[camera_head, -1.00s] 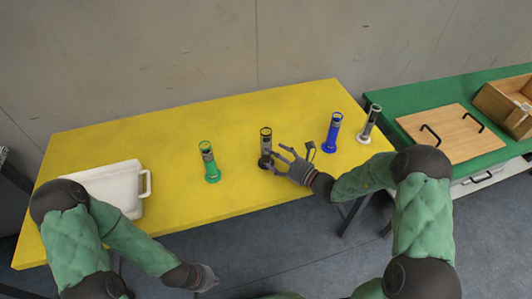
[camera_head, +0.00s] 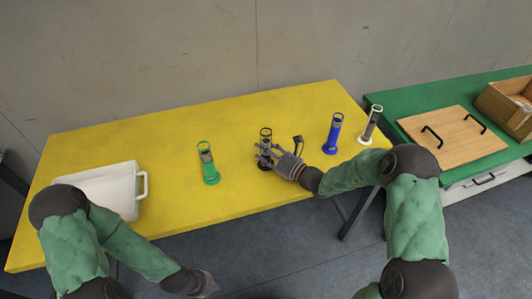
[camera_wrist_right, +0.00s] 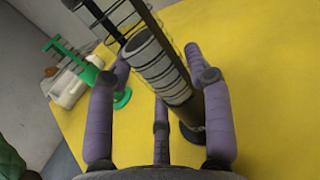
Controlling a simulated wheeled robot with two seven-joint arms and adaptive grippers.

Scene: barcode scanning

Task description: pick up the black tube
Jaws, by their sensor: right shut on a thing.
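The black tube (camera_head: 266,134) stands upright on the yellow table (camera_head: 120,140), in the middle of the head view. It also shows in the right wrist view (camera_wrist_right: 152,62), between my fingers, with its dark round base on the table. My right gripper (camera_head: 265,151) is shut around the tube's body. The fingers hide part of the tube's lower body in the head view. My left gripper (camera_head: 205,284) hangs in front of the table's near edge, away from the tubes; its fingers are too small to judge.
A green tube (camera_head: 209,165) stands left of the black tube. A blue tube (camera_head: 333,135) and a white-based tube (camera_head: 370,127) stand to the right. A white tray (camera_head: 140,186) lies at the table's left. A green table (camera_head: 420,95) holds a wooden lid (camera_head: 455,133) and wooden box (camera_head: 500,104).

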